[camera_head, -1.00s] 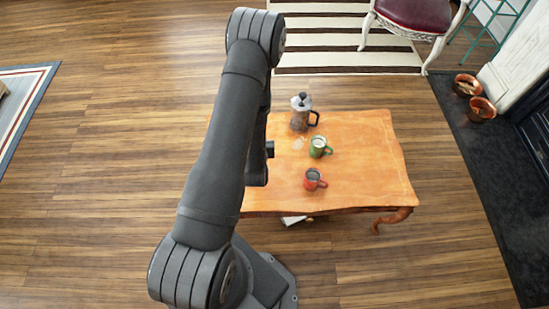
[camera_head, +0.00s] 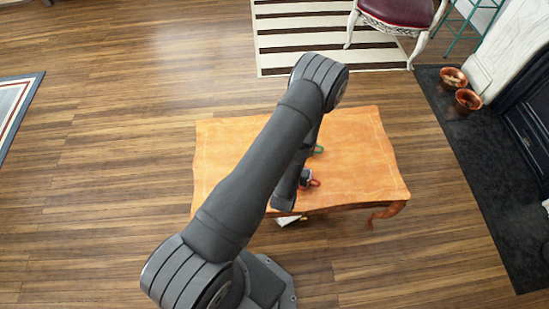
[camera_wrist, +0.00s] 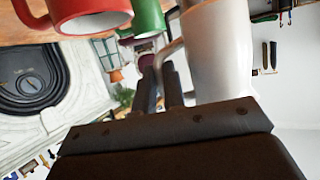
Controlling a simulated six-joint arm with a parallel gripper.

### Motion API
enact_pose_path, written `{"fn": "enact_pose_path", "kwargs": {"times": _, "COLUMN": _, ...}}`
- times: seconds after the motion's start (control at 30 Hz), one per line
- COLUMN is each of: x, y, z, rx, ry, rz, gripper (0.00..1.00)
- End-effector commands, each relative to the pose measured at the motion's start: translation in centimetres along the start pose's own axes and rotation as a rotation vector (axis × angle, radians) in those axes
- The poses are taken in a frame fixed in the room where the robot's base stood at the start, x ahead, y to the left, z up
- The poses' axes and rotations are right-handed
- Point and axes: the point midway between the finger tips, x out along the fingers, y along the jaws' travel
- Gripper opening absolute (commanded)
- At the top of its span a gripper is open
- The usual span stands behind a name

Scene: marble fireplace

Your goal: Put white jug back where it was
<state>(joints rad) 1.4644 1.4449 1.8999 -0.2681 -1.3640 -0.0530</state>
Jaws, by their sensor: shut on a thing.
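In the head view my own arm hides the jug and the gripper tips. The orange wooden table (camera_head: 365,155) stands under the end of my arm. I cannot tell whether the jug touches it.
A red mug (camera_head: 315,183) and a green mug (camera_head: 319,149) stand on the table, partly behind my arm. In the wrist view the red mug (camera_wrist: 92,20) and green mug (camera_wrist: 149,17) are close left of the jug. The table's left and right parts look clear.

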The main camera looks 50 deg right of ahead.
Motion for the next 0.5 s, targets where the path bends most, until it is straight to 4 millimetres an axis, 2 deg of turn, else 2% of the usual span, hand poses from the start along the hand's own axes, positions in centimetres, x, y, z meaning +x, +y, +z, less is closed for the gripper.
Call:
{"fn": "enact_pose_path", "kwargs": {"times": 0.03, "x": 0.7, "y": -1.1, "z": 0.3, "rx": -0.003, "ry": 0.001, "rz": -0.006, "gripper": 0.0}}
{"fn": "enact_pose_path", "kwargs": {"times": 0.3, "x": 4.1, "y": -5.3, "z": 2.1, "rx": -0.003, "ry": 0.001, "rz": -0.005, "gripper": 0.0}}
{"fn": "enact_pose_path", "kwargs": {"times": 0.5, "x": 6.0, "y": -7.6, "z": 3.1, "rx": -0.002, "ry": 0.002, "rz": -0.003, "gripper": 0.0}}
